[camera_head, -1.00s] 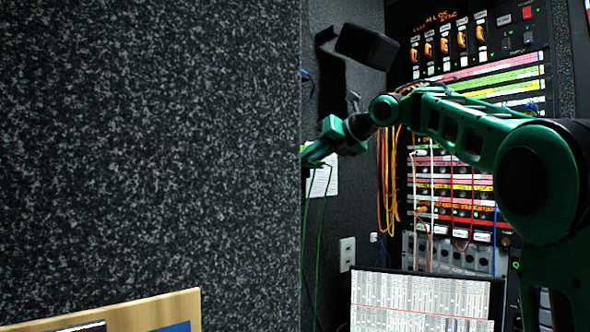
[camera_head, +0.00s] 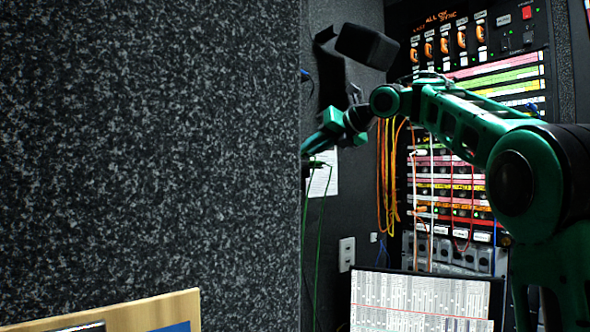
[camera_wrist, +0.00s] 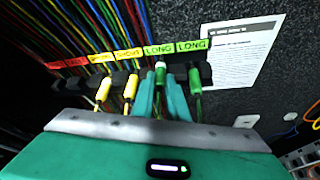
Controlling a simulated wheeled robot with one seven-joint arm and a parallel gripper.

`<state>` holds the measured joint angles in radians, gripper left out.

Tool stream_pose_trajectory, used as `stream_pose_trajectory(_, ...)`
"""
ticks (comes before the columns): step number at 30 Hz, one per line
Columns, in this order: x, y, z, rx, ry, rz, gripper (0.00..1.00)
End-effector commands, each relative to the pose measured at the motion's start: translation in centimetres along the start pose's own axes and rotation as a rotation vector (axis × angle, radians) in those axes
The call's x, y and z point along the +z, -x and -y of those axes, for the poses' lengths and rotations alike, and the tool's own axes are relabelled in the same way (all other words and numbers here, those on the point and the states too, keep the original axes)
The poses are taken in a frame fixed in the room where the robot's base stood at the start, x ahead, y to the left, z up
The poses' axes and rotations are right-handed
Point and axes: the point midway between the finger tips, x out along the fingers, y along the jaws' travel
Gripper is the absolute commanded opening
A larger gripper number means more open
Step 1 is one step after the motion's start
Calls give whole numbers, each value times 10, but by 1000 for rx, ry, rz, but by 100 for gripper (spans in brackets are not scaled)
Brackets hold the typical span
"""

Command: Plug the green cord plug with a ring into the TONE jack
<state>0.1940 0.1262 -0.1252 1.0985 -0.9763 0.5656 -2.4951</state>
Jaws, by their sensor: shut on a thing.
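In the wrist view my gripper (camera_wrist: 161,95) is shut on a green plug (camera_wrist: 160,76) with a white ring, below a green LONG label. The plug is at the dark cord rack (camera_wrist: 118,75); I cannot tell whether it still touches it. A second green plug (camera_wrist: 195,82) hangs just right, under another LONG label. In the head view my gripper (camera_head: 309,152) is at the grey wall's edge, partly hidden by it. Green cords (camera_head: 318,215) hang below it. The patch panel (camera_head: 450,190) is at the right, partly behind my arm. I cannot read a TONE label.
Yellow plugs (camera_wrist: 131,88) hang left of my fingers under other labels. A white paper sheet (camera_wrist: 235,65) is on the wall to the right. The speckled partition (camera_head: 150,150) fills the head view's left. A black box-shaped unit (camera_head: 368,46) sticks out above my arm.

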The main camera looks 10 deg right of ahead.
Motion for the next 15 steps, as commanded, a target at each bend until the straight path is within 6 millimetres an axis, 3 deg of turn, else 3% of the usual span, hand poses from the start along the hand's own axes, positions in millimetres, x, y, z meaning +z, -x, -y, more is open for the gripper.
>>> stream_pose_trajectory(15,-9,21,0,0,0,0,0)
